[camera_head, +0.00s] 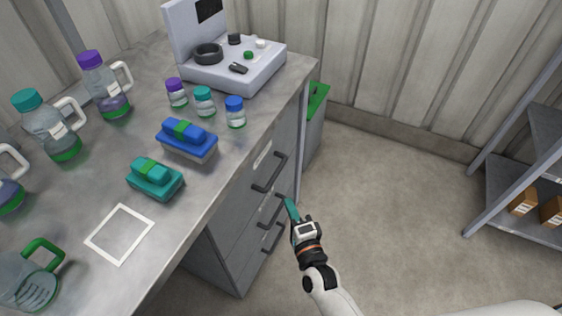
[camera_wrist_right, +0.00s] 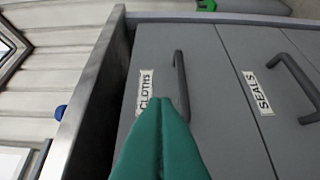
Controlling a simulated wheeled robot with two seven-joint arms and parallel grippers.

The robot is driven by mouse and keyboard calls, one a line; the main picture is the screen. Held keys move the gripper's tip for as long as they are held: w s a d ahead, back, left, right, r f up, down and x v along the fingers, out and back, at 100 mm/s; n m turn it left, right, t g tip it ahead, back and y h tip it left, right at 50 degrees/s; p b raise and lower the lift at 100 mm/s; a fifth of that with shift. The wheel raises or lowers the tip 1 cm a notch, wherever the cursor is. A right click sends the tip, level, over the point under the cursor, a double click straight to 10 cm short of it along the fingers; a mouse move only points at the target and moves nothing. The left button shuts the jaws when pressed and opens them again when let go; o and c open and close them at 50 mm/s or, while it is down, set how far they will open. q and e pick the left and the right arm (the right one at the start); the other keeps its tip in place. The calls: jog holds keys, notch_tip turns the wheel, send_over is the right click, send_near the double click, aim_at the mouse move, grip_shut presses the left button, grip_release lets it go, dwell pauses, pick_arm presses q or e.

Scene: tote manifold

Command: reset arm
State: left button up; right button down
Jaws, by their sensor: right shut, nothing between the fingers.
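My right gripper (camera_head: 291,208) has teal fingers and is in front of the cabinet drawers, beside the drawer handles in the head view. In the right wrist view its teal fingers (camera_wrist_right: 162,135) are pressed together with nothing between them. They point towards the drawer labelled CLOTHS (camera_wrist_right: 150,65), and its grey handle (camera_wrist_right: 181,85) shows just past the fingertips. Whether the fingers touch the handle cannot be told. My left gripper is not in view.
The steel worktop (camera_head: 200,210) holds jugs, small bottles, a blue block (camera_head: 187,139), a teal block (camera_head: 155,178) and a grey device (camera_head: 240,65). A drawer labelled SEALS (camera_wrist_right: 257,92) is shut. Shelving (camera_head: 520,170) stands at right; the floor (camera_head: 400,210) between is clear.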

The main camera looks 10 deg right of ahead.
jog(key=shift+s, duration=0.1)
jog(key=s+d+f+n+g+p, duration=0.2)
jog(key=s+f+n+g, duration=0.4)
jog(key=f, duration=0.5)
jog(key=s+d+f+n+g+p, duration=0.2)
jog(key=s+d+f+n+g, duration=0.15)
jog(key=s+f, duration=0.65)
jog(key=s+d+f+n+g+h+p, duration=0.1)
jog(key=s+d+f+n+g, duration=0.1)
jog(key=s, duration=0.5)
jog(key=s+d+f+n+g+h, duration=0.1)
jog(key=s+d+f+n+g, duration=0.1)
jog(key=s+f, duration=0.4)
jog(key=s+d+f+n+g+h+p, duration=0.1)
jog(key=s+d+f+n+g, duration=0.2)
jog(key=s, duration=0.6)
jog(key=shift+s+d+f+n+p, duration=0.3)
jog(key=shift+d+f+n, duration=0.3)
jog(key=shift+d+n, duration=0.45)
jog(key=shift+d, duration=0.15)
